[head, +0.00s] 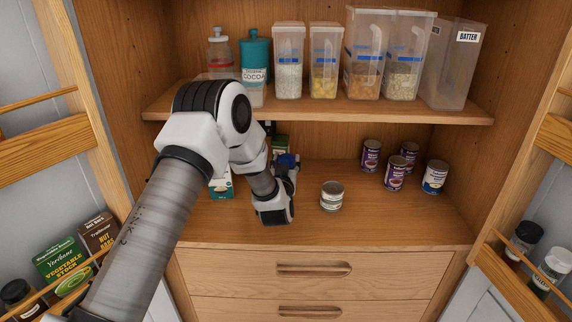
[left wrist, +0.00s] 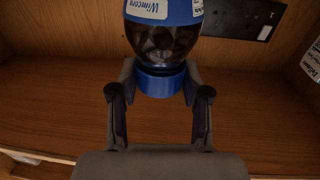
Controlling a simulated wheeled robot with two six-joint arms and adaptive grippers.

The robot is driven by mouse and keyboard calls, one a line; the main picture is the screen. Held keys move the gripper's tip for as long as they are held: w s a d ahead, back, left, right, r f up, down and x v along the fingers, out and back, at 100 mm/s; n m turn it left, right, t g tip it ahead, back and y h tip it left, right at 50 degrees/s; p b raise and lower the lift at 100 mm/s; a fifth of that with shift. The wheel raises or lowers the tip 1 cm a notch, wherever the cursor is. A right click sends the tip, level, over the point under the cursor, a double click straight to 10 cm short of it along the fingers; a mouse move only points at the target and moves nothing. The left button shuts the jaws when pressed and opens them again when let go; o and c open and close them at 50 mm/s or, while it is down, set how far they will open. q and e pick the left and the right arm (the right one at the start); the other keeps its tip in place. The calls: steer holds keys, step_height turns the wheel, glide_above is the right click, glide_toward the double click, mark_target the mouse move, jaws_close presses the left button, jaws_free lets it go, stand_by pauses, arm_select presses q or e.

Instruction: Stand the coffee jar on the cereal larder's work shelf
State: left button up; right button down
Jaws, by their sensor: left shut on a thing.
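The coffee jar (left wrist: 163,40), dark with a blue lid and a blue and white label, is in the left wrist view. My left gripper (left wrist: 160,85) is shut on it at the blue lid, one finger on each side. In the head view, a bit of blue of the jar (head: 287,160) shows beside my left gripper (head: 285,172), low over the work shelf (head: 290,225) of the larder. My arm and wrist hide most of the jar there. I cannot tell whether its base touches the shelf. My right gripper is not in view.
A white-labelled can (head: 332,196) stands right of my gripper, with several cans (head: 395,172) farther right. A teal and white carton (head: 222,187) is to the left. The upper shelf (head: 380,112) holds clear containers and a cocoa tin (head: 254,62). The front right of the work shelf is clear.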

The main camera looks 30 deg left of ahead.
arm_select(q)
steer(key=shift+w+a+r, duration=0.1)
steer(key=shift+w+a, duration=0.2)
steer(key=shift+w+a+r+p, duration=0.1)
steer(key=shift+w+a+p, duration=0.2)
steer(key=shift+w+a, duration=0.1)
step_height(320, 180, down, 3)
steer(key=shift+s+d+f+p, duration=0.1)
steer(key=shift+d+f+p, duration=0.05)
steer(key=shift+p, duration=0.5)
steer(key=shift+f, duration=0.35)
steer(key=o, duration=0.9)
steer(key=shift+f+b, duration=0.15)
steer(key=shift+b, duration=0.2)
steer(key=o, duration=0.4)
